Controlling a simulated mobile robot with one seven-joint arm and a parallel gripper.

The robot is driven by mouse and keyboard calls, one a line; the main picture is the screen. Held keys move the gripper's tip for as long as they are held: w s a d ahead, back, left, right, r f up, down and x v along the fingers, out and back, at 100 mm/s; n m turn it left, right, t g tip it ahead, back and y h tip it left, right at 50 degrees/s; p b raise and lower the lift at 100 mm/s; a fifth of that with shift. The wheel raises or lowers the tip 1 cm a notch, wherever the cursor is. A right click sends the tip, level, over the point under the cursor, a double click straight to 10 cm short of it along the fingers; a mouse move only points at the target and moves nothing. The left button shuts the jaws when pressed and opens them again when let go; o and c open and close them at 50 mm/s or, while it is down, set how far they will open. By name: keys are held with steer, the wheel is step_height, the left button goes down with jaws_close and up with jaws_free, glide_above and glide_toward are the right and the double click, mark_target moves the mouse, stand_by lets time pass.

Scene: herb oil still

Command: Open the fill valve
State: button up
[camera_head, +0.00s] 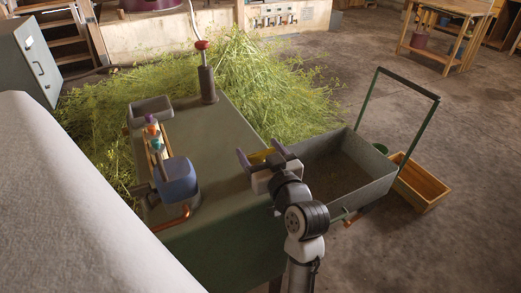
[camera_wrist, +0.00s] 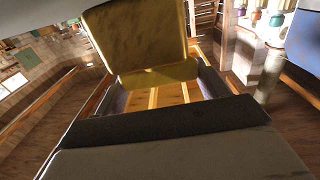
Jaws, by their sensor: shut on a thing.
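My gripper (camera_head: 259,157), with purple fingers, is shut on a yellow object (camera_head: 262,156) above the right part of the green bench (camera_head: 225,150). In the wrist view the yellow object (camera_wrist: 145,38) is a broad slab with a lower part between the fingers (camera_wrist: 160,90). A grey upright post (camera_head: 207,85) with a red knob (camera_head: 202,45) stands at the bench's back corner, apart from my gripper. A copper-coloured pipe (camera_head: 172,222) sticks out below the blue container (camera_head: 176,180). I cannot tell which fitting is the fill valve.
A grey tray (camera_head: 150,110) and a rack with small coloured-topped items (camera_head: 152,140) stand on the bench's left. A grey cart (camera_head: 370,180) with a green handle and a wooden crate (camera_head: 418,187) are at right. Cut herbs (camera_head: 270,85) lie behind.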

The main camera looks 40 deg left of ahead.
stand_by(0.4)
steer(key=o, duration=1)
steer(key=shift+d, duration=0.15)
